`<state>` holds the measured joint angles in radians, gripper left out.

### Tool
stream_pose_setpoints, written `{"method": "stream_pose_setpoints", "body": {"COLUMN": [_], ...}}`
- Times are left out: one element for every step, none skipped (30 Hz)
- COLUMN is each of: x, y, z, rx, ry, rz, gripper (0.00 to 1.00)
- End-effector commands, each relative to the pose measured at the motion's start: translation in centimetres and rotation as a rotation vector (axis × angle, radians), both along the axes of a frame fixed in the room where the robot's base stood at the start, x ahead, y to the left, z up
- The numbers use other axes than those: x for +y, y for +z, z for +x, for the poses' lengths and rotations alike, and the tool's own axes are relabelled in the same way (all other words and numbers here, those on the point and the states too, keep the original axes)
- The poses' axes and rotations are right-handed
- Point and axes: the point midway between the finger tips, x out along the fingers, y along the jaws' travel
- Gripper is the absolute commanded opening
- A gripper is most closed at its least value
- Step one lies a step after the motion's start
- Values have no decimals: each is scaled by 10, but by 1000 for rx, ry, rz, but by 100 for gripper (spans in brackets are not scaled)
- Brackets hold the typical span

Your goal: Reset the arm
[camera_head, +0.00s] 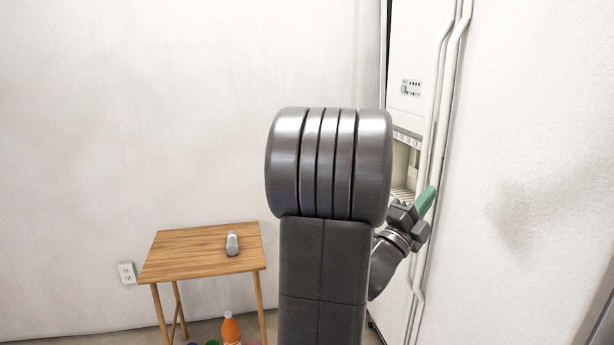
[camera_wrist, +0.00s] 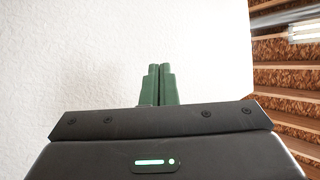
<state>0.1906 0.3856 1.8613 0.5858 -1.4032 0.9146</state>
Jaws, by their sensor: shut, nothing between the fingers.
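My gripper (camera_wrist: 160,84) has green fingers, shut together and empty in the wrist view. In the head view my gripper (camera_head: 427,200) is at the right, in front of the white fridge (camera_head: 540,150), close to its door handles (camera_head: 447,100). I cannot tell whether it touches them. My own arm fills the middle of the head view and hides part of the wall and fridge. The wrist view shows a white textured surface (camera_wrist: 70,60) behind the fingers.
A small wooden table (camera_head: 190,252) stands at the left with a small grey object (camera_head: 232,244) on it. An orange bottle (camera_head: 231,329) stands on the floor below it. A wall outlet (camera_head: 127,273) is left of the table. Wooden ceiling beams (camera_wrist: 285,60) show in the wrist view.

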Motion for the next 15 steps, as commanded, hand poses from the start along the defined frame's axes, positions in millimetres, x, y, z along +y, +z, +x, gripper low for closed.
{"method": "stream_pose_setpoints", "body": {"x": [0, 1, 3, 4, 5, 6, 7, 8, 9, 10, 10, 11, 11, 11, 11], "y": [0, -4, -8, -10, -12, -15, -17, -18, -20, -21, -22, -23, -23, -24, -24], "z": [0, 1, 3, 4, 5, 7, 8, 8, 9, 10, 10, 11, 11, 11, 11], "rx": [0, 13, 36, 50, 62, 82, 93, 104, 116, 123, 129, 136, 140, 143, 145], "ry": [0, 6, 14, 20, 25, 34, 38, 43, 48, 49, 53, 55, 57, 58, 58], "rz": [0, 1, 1, 2, 2, 3, 2, 3, 3, 3, 3, 3, 5, 4, 4], "gripper": [0, 0, 0, 0, 0, 0, 0, 0, 0, 0, 0, 0, 0, 0, 0]}}
